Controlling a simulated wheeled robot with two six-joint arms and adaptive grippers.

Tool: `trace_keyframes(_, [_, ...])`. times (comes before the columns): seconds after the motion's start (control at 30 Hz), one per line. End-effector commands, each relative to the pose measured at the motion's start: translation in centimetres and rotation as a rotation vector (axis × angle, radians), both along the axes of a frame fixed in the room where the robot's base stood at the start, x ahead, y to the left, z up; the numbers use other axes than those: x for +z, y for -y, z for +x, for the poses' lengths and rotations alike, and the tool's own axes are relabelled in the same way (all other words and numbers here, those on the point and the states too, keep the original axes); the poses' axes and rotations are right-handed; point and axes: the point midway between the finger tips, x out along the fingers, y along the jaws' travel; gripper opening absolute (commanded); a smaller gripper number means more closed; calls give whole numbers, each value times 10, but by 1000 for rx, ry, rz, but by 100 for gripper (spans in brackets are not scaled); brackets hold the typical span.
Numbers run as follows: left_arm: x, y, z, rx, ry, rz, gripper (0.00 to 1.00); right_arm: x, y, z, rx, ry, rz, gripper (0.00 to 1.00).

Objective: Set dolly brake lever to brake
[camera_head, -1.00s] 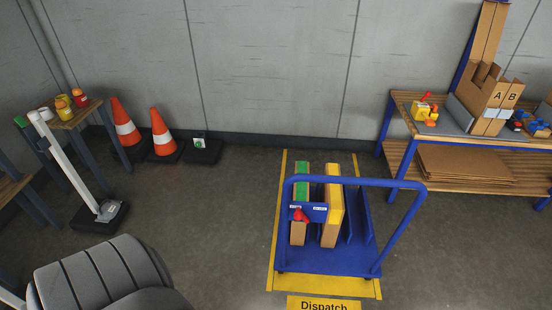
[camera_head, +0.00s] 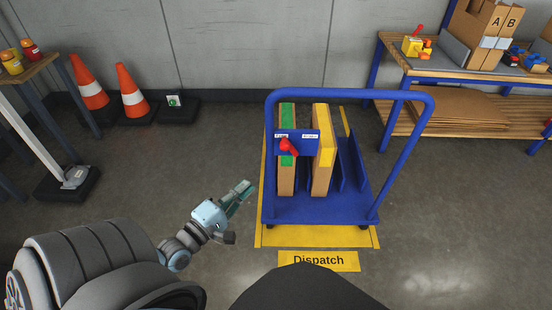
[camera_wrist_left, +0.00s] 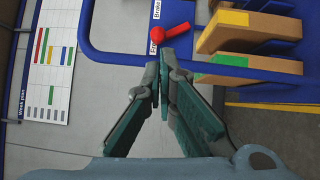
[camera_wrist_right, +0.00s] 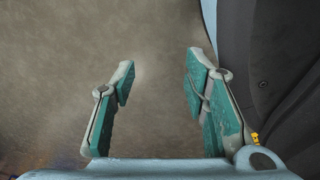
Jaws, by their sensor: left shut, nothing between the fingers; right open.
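The blue dolly (camera_head: 320,208) stands on the yellow-marked floor area. Its red brake lever (camera_head: 288,146) sits on a blue panel (camera_head: 303,148) with two small white labels along its top, on the near side of the dolly. In the left wrist view the red lever (camera_wrist_left: 172,33) lies just beyond my fingertips, beside labels reading Free and Brake, the Brake one partly cut off. My left gripper (camera_head: 247,187) is shut and empty, left of the dolly and apart from the lever. My right gripper (camera_wrist_right: 160,72) is open and empty above bare floor, outside the head view.
Two upright boxes, one green-striped (camera_head: 286,185) and one yellow-topped (camera_head: 322,180), stand on the dolly behind the panel. The dolly's blue handle rail (camera_head: 345,94) arches above. A Dispatch sign (camera_head: 318,261) lies in front. Cones (camera_head: 131,92) and a workbench (camera_head: 455,72) stand farther back.

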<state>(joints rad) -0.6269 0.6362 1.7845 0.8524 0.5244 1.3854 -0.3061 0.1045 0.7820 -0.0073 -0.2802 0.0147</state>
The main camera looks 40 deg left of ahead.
Motion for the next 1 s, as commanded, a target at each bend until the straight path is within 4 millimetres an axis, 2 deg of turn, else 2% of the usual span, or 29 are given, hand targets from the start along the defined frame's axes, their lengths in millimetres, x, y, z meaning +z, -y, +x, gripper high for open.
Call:
trace_keyframes(0.17, [2, 0, 1, 1, -1, 3, 0, 2, 0, 0, 0, 0, 0, 41])
trace_keyframes(0.33, [1, 0, 16, 2, 1, 4, 0, 0, -2, 4, -3, 6, 3, 41])
trace_keyframes(0.8, [5, -1, 113, 2, 0, 4, 0, -9, -16, 38, -36, 73, 36, 41])
trace_keyframes(1.0, [6, -1, 136, 2, -3, 5, 0, -9, -20, 50, -46, 95, 47, 41])
